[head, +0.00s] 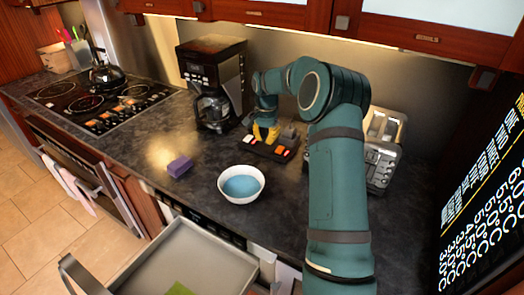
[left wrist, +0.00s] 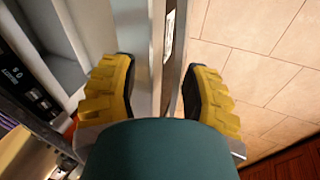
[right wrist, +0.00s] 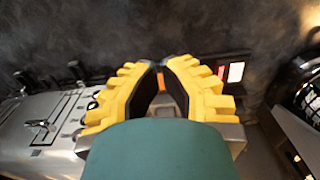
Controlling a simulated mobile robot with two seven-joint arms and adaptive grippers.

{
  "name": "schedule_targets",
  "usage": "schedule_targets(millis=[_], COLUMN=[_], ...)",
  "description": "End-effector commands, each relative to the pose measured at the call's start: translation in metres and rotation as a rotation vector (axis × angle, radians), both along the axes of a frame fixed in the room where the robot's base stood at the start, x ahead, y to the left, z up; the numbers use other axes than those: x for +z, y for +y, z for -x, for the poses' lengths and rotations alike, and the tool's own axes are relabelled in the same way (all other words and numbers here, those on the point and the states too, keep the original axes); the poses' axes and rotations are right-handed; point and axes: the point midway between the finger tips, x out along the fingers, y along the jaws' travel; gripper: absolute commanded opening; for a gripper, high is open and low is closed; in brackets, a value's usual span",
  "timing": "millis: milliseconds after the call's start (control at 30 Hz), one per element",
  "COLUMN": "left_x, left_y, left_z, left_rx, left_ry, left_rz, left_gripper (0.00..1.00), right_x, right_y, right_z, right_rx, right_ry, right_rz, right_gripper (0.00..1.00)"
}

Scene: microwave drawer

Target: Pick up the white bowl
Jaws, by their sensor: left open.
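The white bowl (head: 232,196), with a blue inside, stands upright on the dark counter near its front edge in the head view. My right gripper (head: 265,141) is behind and a little right of the bowl, apart from it, over a low black tray. In the right wrist view my right gripper (right wrist: 162,64) has its yellow fingers tips close together; whether they hold anything is unclear. My left gripper (left wrist: 160,62) shows in the left wrist view, open, with a metal bar (left wrist: 174,60) between its fingers; contact is unclear. The bowl is not seen in either wrist view.
An open drawer (head: 213,247) with a green thing (head: 179,289) inside juts out below the bowl. A purple block (head: 180,166) lies left of the bowl. A coffee maker (head: 213,75), toaster (head: 384,160) and black tray (head: 281,152) stand behind. Bare counter surrounds the bowl.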

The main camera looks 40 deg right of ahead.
Motion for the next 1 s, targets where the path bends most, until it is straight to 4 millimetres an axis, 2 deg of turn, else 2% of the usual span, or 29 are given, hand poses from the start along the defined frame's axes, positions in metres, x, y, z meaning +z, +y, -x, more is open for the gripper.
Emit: schedule_targets(millis=[533, 733, 1000], left_x=[-0.006, -0.004, -0.004], left_y=[0.000, 0.000, 0.000], left_z=[0.000, 0.000, 0.000], left_rx=[0.000, 0.000, 0.000], left_ry=[0.000, 0.000, 0.000], left_rz=[-0.001, -0.001, -0.001], left_gripper=[0.47, 0.47, 0.47], right_x=[-0.099, -0.094, -0.095], right_y=[0.002, 0.028, 0.039], right_z=[0.001, 0.008, 0.011], right_rx=[0.001, 0.003, 0.001], right_ry=[0.002, 0.001, 0.000], right_rz=[-0.004, -0.002, -0.001], right_gripper=[0.00, 0.00, 0.00])
